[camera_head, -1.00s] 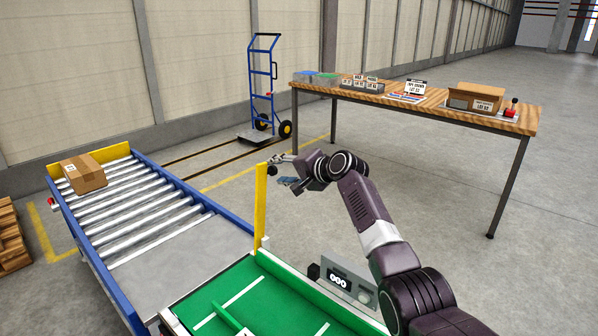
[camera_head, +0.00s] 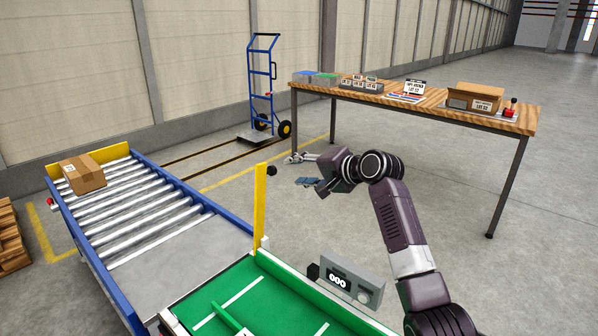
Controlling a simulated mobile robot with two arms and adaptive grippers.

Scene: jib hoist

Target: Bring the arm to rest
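My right arm (camera_head: 401,215) comes in from the bottom right and reaches up to the middle of the view. Its dark purple links have a pale band. My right gripper (camera_head: 299,170) points left, with its fingers spread apart and nothing seen between them. It is in the air, in front of the wooden table and to the right of the yellow post (camera_head: 260,207). My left arm and gripper are not in view.
A roller conveyor (camera_head: 150,205) with a cardboard box (camera_head: 83,174) is at left, joining a green surface (camera_head: 235,290). A counter box (camera_head: 352,278) stands beside it. A wooden table (camera_head: 440,108) stands behind the arm; a blue hand truck (camera_head: 262,90) is further back. Floor at right is clear.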

